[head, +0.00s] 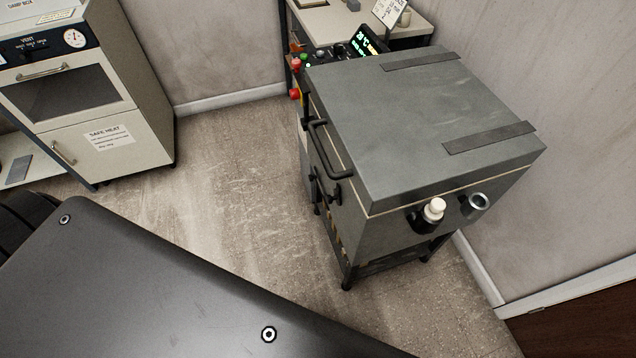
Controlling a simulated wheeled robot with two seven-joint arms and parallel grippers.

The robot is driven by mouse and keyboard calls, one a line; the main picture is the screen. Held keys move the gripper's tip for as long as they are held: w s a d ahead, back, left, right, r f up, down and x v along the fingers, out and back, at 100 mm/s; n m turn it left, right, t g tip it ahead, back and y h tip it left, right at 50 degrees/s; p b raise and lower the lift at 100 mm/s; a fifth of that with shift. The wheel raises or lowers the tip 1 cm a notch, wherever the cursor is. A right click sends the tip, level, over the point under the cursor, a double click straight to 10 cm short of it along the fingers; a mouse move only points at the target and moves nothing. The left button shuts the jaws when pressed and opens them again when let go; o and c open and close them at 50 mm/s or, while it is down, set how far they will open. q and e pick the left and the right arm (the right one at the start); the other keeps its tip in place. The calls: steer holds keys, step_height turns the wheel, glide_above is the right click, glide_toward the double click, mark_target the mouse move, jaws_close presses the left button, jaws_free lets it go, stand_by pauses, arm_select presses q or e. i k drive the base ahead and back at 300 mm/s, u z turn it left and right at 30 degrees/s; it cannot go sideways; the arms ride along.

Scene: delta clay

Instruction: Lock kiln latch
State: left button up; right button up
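The kiln (398,140) is a grey box on dark legs, right of centre in the head view, with its flat lid (420,118) down. A black bar handle (330,150) sits on its left-facing side. Below the handle is a small dark latch-like fitting (326,188) near the lid seam; whether it is locked I cannot tell. Neither of my grippers is in view.
My own dark body panel fills the lower left. A cream cabinet (85,100) with a gauge and a "Safe Heat" sign stands at the left. A control panel (350,50) is behind the kiln. Bare floor (225,170) lies between cabinet and kiln. Walls are close on the right.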

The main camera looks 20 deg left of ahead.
mark_target(296, 64)
steer(key=z, duration=0.5)
steer(key=k, duration=0.65)
steer(key=z, duration=0.6)
steer(key=i, duration=0.7)
steer(key=u, duration=0.85)
steer(key=i, duration=0.65)
steer(key=u, duration=0.75)
